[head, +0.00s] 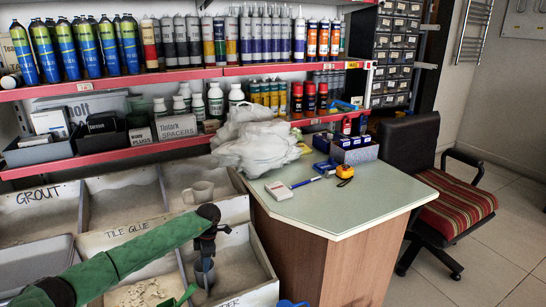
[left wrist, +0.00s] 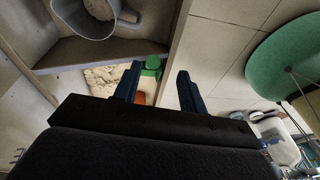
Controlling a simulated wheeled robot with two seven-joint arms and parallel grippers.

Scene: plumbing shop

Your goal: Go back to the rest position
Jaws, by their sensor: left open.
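My left arm comes in from the lower left of the head view, and its dark left gripper (head: 205,272) hangs down over the sand bins. In the left wrist view the two dark blue fingers of this gripper (left wrist: 155,86) stand apart with nothing between them. A green-handled tool (head: 182,296) lies below the gripper, partly cut off. My right gripper is not seen.
A counter (head: 345,212) to the right holds a plastic bag (head: 256,143), a tape measure (head: 345,172) and a small white box (head: 278,190). Bin dividers (head: 128,233) surround the gripper. Shelves (head: 160,78) of bottles stand behind. An office chair (head: 455,210) is at the right, with floor beyond.

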